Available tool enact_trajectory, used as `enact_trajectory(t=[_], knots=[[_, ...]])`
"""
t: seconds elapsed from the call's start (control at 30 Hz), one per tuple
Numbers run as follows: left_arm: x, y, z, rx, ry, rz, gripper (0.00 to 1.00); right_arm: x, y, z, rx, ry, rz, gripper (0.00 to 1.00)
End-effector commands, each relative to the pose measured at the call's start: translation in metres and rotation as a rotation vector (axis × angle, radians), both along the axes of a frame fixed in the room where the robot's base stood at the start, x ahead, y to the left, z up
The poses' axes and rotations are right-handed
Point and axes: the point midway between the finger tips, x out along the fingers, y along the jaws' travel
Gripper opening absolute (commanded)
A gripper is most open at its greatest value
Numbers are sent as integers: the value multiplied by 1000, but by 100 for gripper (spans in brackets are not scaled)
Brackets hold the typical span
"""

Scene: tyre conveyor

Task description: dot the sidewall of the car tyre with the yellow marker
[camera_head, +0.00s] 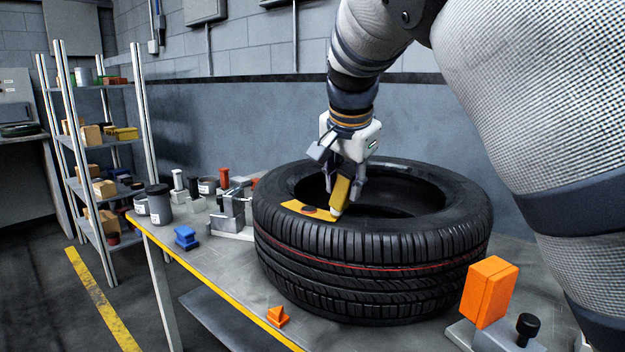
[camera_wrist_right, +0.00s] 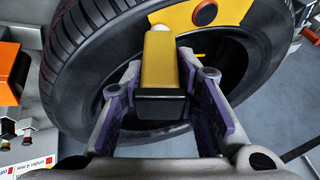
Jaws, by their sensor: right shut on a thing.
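The car tyre (camera_head: 375,265) lies flat on the workbench, its sidewall (camera_head: 440,222) facing up. A yellow patch with a dark round spot (camera_head: 310,209) lies on the near left of the sidewall. It also shows in the right wrist view (camera_wrist_right: 205,14). My right gripper (camera_head: 343,185) is shut on the yellow marker (camera_head: 340,192), which is tilted with its pale tip down at the sidewall, just right of the yellow patch. I cannot tell whether the tip touches the rubber. The right wrist view shows the marker (camera_wrist_right: 163,65) between the fingers. My left gripper is not in view.
An orange block (camera_head: 488,291) stands at the bench's front right beside a black knob (camera_head: 527,328). A small orange piece (camera_head: 277,316) and a blue piece (camera_head: 186,237) lie near the yellow bench edge (camera_head: 210,290). Several jars and a metal fixture (camera_head: 232,212) stand left of the tyre.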

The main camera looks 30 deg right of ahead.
Motion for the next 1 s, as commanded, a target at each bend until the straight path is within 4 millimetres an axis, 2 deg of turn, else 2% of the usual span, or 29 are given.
enact_trajectory(t=[0.43,1.0], knots=[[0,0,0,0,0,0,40,0,0,2,-1,-1,0,0],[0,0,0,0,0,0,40,0,0,68,0,-2,0,0]])
